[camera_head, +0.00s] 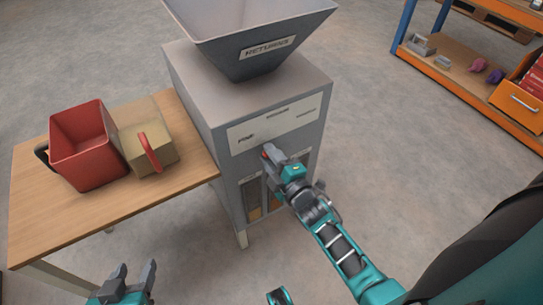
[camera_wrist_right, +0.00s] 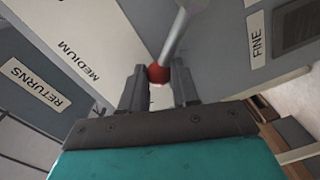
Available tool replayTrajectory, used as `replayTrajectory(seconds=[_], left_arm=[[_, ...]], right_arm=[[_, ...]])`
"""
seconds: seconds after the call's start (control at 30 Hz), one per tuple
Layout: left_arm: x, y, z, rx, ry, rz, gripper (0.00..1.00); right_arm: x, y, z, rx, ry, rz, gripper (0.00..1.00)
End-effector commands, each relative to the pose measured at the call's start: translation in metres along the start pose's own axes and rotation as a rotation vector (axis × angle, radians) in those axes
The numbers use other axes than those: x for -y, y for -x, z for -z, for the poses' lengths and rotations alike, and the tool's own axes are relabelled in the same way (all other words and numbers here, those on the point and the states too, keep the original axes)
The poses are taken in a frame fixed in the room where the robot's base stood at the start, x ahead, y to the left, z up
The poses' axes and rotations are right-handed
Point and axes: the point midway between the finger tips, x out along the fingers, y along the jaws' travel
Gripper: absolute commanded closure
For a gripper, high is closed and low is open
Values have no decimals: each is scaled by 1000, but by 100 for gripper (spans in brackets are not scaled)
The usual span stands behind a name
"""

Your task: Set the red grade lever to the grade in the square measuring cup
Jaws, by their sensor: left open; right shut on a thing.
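The red grade lever shows in the right wrist view as a red ball knob (camera_wrist_right: 158,74) on a grey rod. My right gripper (camera_wrist_right: 157,88) is shut on the knob, one finger on each side. In the head view the right gripper (camera_head: 268,153) is at the machine's front, below the grade label strip; it hides most of the lever. I cannot make out any contents. My left gripper (camera_head: 135,275) is open and empty near the bottom edge.
The grey machine (camera_head: 200,95) carries a RETURNS hopper (camera_head: 250,30). A tan box (camera_head: 165,155) with a red handle stands beside the red container on the wooden table (camera_head: 130,205). An orange shelf (camera_head: 450,75) stands at right. The floor between is clear.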

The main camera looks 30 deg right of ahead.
Motion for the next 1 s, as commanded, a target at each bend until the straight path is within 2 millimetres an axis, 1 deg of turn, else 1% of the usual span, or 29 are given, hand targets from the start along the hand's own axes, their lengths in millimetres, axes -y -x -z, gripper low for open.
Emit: replayTrajectory(seconds=[0.03, 0.4, 0.43, 0.6, 0.67, 0.7, 1.0], left_arm=[[0, 0, 0, 0, 0, 0, 48], [0, 0, 0, 0, 0, 0, 48], [0, 0, 0, 0, 1, 0, 48], [-1, 0, 0, -1, 4, 0, 48], [-1, 0, 0, -1, 7, 0, 48], [-2, 0, 0, -2, 9, 0, 48], [-2, -1, 1, -3, 12, 0, 48]], right_arm=[[1, 1, -5, 9, 15, 3, 100], [1, 1, -5, 9, 19, 4, 100], [1, 1, -5, 9, 19, 4, 68], [1, 1, -4, 7, 15, 3, 52], [1, 1, -3, 5, 14, 3, 46], [1, 1, -2, 5, 13, 2, 45], [0, 0, -2, 2, 10, 1, 45]])
